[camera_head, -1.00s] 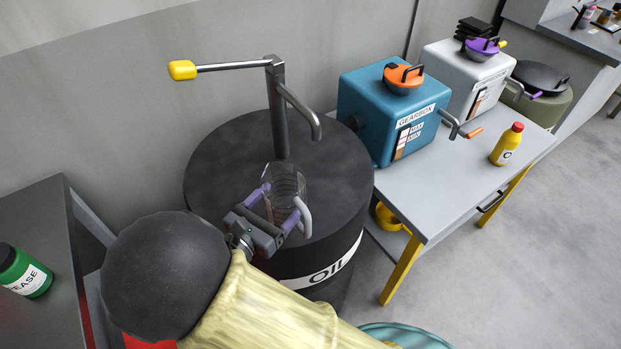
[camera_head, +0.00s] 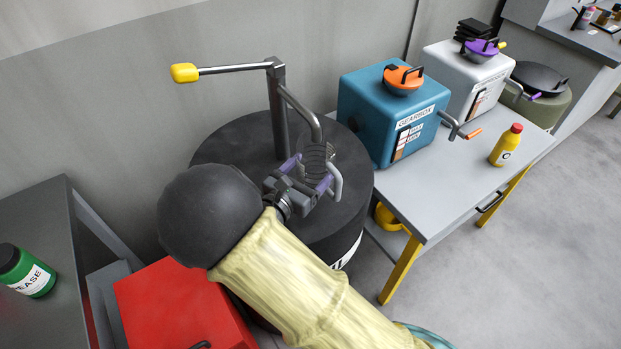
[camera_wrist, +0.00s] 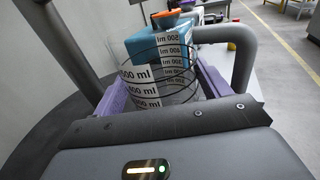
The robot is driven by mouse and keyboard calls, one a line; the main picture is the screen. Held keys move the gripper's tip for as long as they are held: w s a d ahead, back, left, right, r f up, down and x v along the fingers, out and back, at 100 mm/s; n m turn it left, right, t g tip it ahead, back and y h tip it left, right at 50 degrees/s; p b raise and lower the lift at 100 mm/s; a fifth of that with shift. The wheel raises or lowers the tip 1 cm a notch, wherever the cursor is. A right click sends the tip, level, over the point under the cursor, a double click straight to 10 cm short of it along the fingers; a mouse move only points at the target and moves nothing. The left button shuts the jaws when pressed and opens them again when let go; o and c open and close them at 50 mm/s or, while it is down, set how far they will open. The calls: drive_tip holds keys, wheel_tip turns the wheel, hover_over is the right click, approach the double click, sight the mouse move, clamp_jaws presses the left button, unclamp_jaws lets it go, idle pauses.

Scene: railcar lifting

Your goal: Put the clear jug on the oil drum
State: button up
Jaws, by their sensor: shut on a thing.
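The clear jug (camera_head: 318,158) is transparent, with dark rings and a grey handle, and is held between the purple fingers of my gripper (camera_head: 307,172). In the wrist view the jug (camera_wrist: 160,75) shows its ml labels, and the gripper (camera_wrist: 160,95) has a finger on either side of it. The oil drum (camera_head: 235,146) is black, with a pump post and a downturned spout on its top. The jug is over the drum top, close by the spout. I cannot tell whether its base touches the drum. My arm hides the drum's front left.
A yellow-handled pump lever (camera_head: 185,73) sticks out left above the drum. A table (camera_head: 450,180) to the right bears a blue gearbox (camera_head: 390,115), a grey box (camera_head: 468,80) and a yellow bottle (camera_head: 505,146). A red box (camera_head: 180,305) stands front left, near a green grease bottle (camera_head: 25,270).

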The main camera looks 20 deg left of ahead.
sight(310, 180)
drive_tip(key=shift+w+f, duration=0.2)
drive_tip(key=shift+f, duration=1.55)
drive_tip(key=shift+f, duration=0.25)
drive_tip(key=o, duration=1)
drive_tip(key=shift+r, duration=0.1)
drive_tip(key=shift+r, duration=0.2)
drive_tip(key=b+v, duration=0.1)
drive_tip(key=v, duration=1.1)
drive_tip(key=shift+s, duration=0.1)
